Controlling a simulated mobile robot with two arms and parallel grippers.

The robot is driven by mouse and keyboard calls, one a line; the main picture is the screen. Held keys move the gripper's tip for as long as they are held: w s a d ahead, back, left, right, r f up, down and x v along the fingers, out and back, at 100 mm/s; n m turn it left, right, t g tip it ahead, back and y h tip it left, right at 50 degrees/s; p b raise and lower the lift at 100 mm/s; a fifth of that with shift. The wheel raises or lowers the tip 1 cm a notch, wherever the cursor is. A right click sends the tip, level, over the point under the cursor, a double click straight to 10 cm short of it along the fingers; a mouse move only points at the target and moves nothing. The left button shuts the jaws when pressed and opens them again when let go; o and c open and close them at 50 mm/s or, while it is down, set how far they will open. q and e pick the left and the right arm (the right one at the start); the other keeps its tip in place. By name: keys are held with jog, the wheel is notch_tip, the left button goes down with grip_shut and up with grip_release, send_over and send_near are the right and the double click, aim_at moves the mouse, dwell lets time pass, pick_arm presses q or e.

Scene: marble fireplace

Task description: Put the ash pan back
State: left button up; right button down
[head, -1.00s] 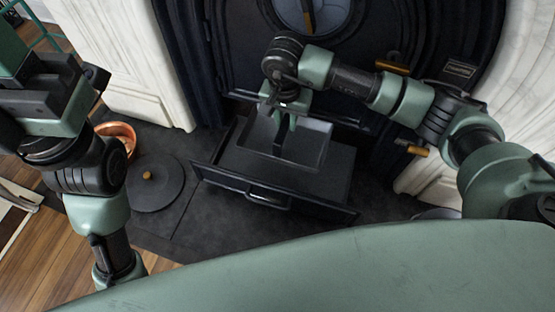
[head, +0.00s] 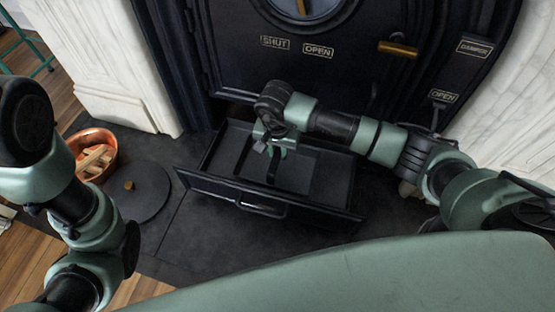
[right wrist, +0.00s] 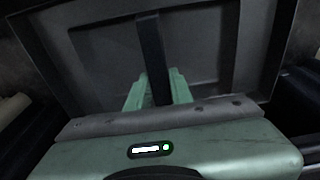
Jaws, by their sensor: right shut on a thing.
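The dark grey ash pan (head: 305,172) sits low within the walls of the open drawer (head: 335,207) in the head view. I cannot tell whether it touches the drawer floor. My right gripper (head: 273,176) is above the pan, pointing down, shut on its upright dark handle. In the right wrist view, the two green fingertips (right wrist: 158,90) close on that handle (right wrist: 152,50), with the pan's inside (right wrist: 100,50) spread around it. My left arm shows at the left, but its gripper is out of frame.
The dark stove front (head: 340,85) rises behind the drawer, with marked plates and a brass handle (head: 398,48). A copper bucket (head: 108,160) of wood and a round dark lid (head: 140,198) with a brass knob lie left. White marble (head: 125,60) flanks the stove.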

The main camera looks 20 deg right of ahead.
jog(key=f, duration=0.1)
jog(key=f+b, duration=0.1)
jog(key=f, duration=0.1)
jog(key=shift+w+d+f+b, duration=0.1)
jog(key=shift+w+f+b, duration=0.2)
jog(key=shift+b, duration=0.1)
jog(key=shift+r, duration=0.1)
jog(key=shift+f, duration=0.2)
jog(key=c, duration=1.3)
grip_release()
jog(key=shift+s, duration=0.15)
jog(key=shift+o, duration=0.2)
jog(key=shift+r, duration=0.15)
